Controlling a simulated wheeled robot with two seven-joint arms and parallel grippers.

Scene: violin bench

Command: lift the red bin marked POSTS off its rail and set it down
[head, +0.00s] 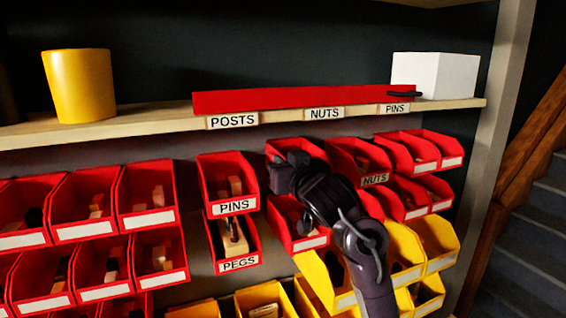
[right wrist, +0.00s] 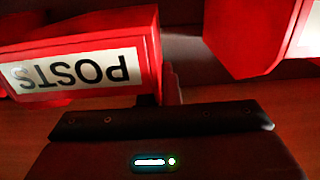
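In the right wrist view, a red bin with a white POSTS label (right wrist: 75,73), upside down in this picture, fills the upper left. The dark body of my right gripper spans the bottom of that view, close to the bin; its fingers are not clear there. In the head view my right gripper (head: 290,172) is at the front of a red bin (head: 297,146) in the upper row, right of the PINS bin. The gripper covers that bin's label. I cannot tell whether the fingers touch or grip it. My left gripper is not in view.
A PINS bin (head: 228,182) hangs above a PEGS bin (head: 236,242); a NUTS bin (head: 358,158) is to the right.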

